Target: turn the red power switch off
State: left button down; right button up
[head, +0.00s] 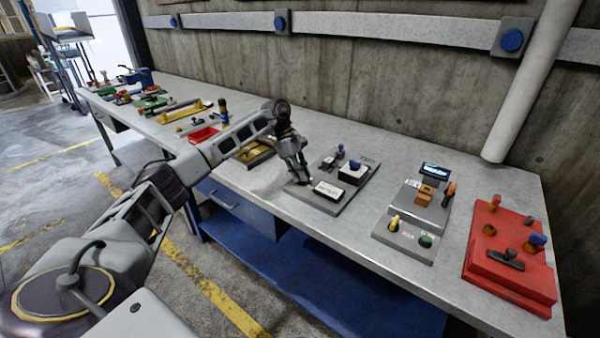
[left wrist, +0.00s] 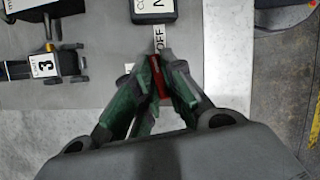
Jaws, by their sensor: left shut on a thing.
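The red power switch (left wrist: 156,78) shows in the left wrist view as a narrow red piece between my left fingertips. My left gripper (left wrist: 154,72) is shut on it, and the fingers cover most of its sides. A white label reading OFF (left wrist: 159,40) lies just beyond the fingertips. In the head view my left gripper (head: 302,178) reaches down onto the left front part of a grey panel (head: 333,202). The switch cannot be made out clearly there. I cannot tell the switch's exact position. My right gripper is not in view.
The grey panel also bears a blue-topped knob (head: 339,149) and a white-faced box (head: 354,171). To the right on the bench are a grey device (head: 411,232) and a red box (head: 505,277). A yellow tray (head: 262,157) stands left of the gripper. A concrete wall stands behind.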

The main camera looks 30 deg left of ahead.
pick_arm(q)
jog(key=shift+w+r+m+g, duration=0.1)
jog(key=shift+m+g, duration=0.3)
jog(key=shift+m, duration=0.7)
jog(key=c, duration=1.5)
grip_release()
jog(key=v, duration=1.1)
jog(key=shift+a+r, duration=0.15)
jog(key=shift+r, duration=0.25)
